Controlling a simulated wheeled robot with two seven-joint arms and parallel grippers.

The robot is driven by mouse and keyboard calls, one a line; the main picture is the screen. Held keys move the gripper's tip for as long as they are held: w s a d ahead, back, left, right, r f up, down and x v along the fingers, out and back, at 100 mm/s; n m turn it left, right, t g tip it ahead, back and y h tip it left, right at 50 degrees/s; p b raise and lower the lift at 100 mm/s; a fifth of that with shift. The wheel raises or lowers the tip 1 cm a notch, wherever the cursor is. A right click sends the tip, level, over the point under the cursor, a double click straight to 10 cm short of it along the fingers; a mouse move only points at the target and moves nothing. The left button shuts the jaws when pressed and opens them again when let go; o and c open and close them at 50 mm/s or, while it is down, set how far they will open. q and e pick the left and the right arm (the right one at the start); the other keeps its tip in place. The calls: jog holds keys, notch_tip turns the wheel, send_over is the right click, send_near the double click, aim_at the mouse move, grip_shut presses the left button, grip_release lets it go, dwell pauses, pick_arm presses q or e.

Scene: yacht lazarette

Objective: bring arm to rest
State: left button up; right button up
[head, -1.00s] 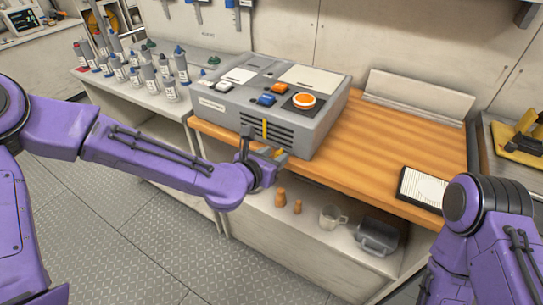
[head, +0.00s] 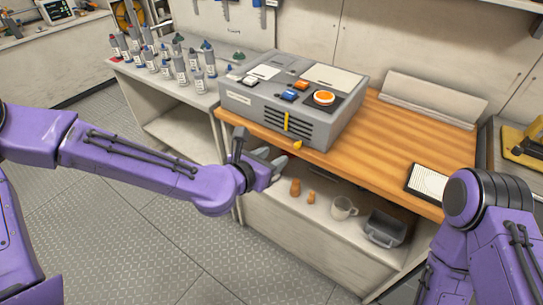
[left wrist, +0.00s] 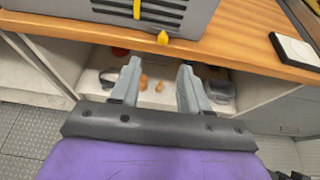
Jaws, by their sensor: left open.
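My left arm comes in from the left in the head view. My left gripper (head: 277,165) is open, with its tips in front of the wooden counter's (head: 395,140) front edge.
A shelf under the counter holds small orange-brown pieces (head: 295,187), a mug (head: 343,208) and a grey bin (head: 385,229). Several bottles (head: 165,66) stand on the left bench. A black-framed white pad (head: 428,183) lies on the counter's right. Patterned floor is free at front left.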

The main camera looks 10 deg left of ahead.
pick_arm(q)
jog(key=shift+w+d, duration=0.1)
jog(key=shift+d, duration=0.2)
jog(key=s+a+f+m+g+y, duration=0.2)
jog(key=s+a+f+m, duration=0.2)
jog(key=f+m, duration=0.45)
jog(key=s+a+f+m+g+y, duration=0.2)
jog(key=s+a+f+m+y, duration=0.15)
jog(key=f+m, duration=0.5)
jog(key=s+a+f+m+g+y, duration=0.1)
jog(key=s+a+f+m, duration=0.1)
jog(key=s+a+f, duration=0.2)
jog(key=s+a+f+m+g+y, duration=0.1)
jog(key=s+a+f, duration=0.4)
jog(key=s, duration=0.5)
jog(key=s+a+f+m+g+y, duration=0.1)
jog(key=s+a+f+m+g, duration=0.2)
jog(key=s, duration=0.5)
notch_tip(320, 180, down, 2)
jog(key=shift+a+f+m, duration=0.25)
jog(key=shift+a+m, duration=0.55)
jog(key=shift+a, duration=0.25)
jog(key=shift+y, duration=0.25)
